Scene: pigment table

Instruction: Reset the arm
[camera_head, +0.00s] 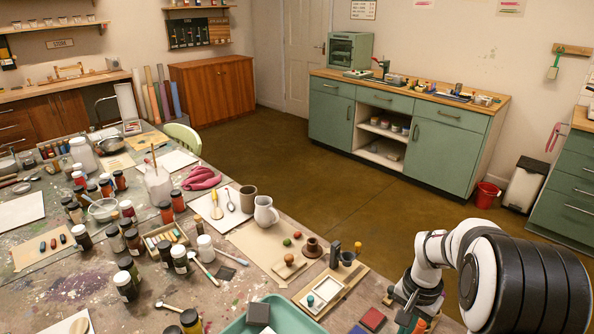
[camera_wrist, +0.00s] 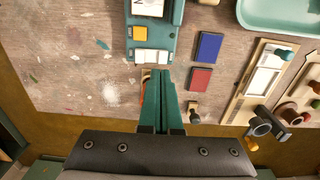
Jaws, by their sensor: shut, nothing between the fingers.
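My gripper (camera_wrist: 160,76) shows its green fingers in the wrist view, pressed together with nothing between them. They hang above the table's front edge, just below a teal device (camera_wrist: 150,45) with a light panel and a yellow square; their height above the table is hard to judge. In the head view my arm is at the lower right, and the green gripper is partly hidden at the bottom edge. An orange item (camera_wrist: 143,92) shows beside the fingers, partly covered by them.
A blue pad (camera_wrist: 208,46) and a red pad (camera_wrist: 200,79) lie right of the fingers. Farther right are a wooden board (camera_head: 357,276) and a teal tray (camera_head: 285,321). Jars and bottles crowd the table's left. The floor (camera_head: 370,205) beyond is clear.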

